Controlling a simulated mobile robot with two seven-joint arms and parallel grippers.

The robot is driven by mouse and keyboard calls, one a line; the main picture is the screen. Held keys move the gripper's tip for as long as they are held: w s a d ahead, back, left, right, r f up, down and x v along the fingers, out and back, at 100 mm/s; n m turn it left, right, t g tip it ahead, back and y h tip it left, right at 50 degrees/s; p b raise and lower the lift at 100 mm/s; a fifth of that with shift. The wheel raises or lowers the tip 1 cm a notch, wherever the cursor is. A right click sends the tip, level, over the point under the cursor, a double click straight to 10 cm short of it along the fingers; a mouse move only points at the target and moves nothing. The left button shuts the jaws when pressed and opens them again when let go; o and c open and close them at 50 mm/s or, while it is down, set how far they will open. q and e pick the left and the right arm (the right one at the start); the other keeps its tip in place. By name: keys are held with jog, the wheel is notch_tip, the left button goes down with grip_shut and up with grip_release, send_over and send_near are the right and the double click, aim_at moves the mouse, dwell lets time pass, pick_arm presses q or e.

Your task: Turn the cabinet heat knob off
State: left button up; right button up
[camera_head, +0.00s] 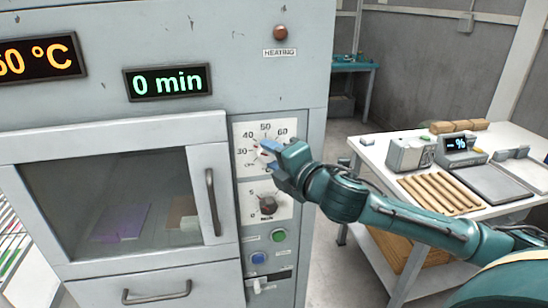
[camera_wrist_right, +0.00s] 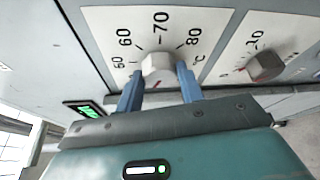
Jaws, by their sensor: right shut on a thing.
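The heat knob (camera_wrist_right: 158,69) is a pale grey knob with a red mark, on a white dial plate with temperature numbers. My right gripper (camera_wrist_right: 160,88) has its blue fingers on either side of this knob and is shut on it. In the head view the right gripper (camera_head: 268,153) covers most of the knob, with the upper dial plate (camera_head: 262,130) showing around it. The cabinet (camera_head: 100,110) is grey, with a red-brown heating lamp (camera_head: 280,32) above its label. My left gripper is not in view.
A lower timer knob (camera_head: 267,205) sits under the heat dial, with green (camera_head: 278,235) and blue (camera_head: 258,258) buttons below. The cabinet door handle (camera_head: 212,202) stands out left of the dials. A white table (camera_head: 385,150) with wooden sticks stands at right.

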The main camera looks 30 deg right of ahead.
jog(key=n+g+h, duration=0.1)
jog(key=n, duration=0.2)
jog(key=n+g+h, duration=0.1)
jog(key=n+h, duration=0.1)
jog(key=n, duration=0.1)
jog(key=n+g+h, duration=0.1)
jog(key=n, duration=0.2)
jog(key=shift+w+a+r+n+h, duration=0.1)
jog(key=shift+a+r+n+h, duration=0.25)
jog(key=shift+n+h, duration=0.05)
dwell(0.7)
jog(key=o, duration=1)
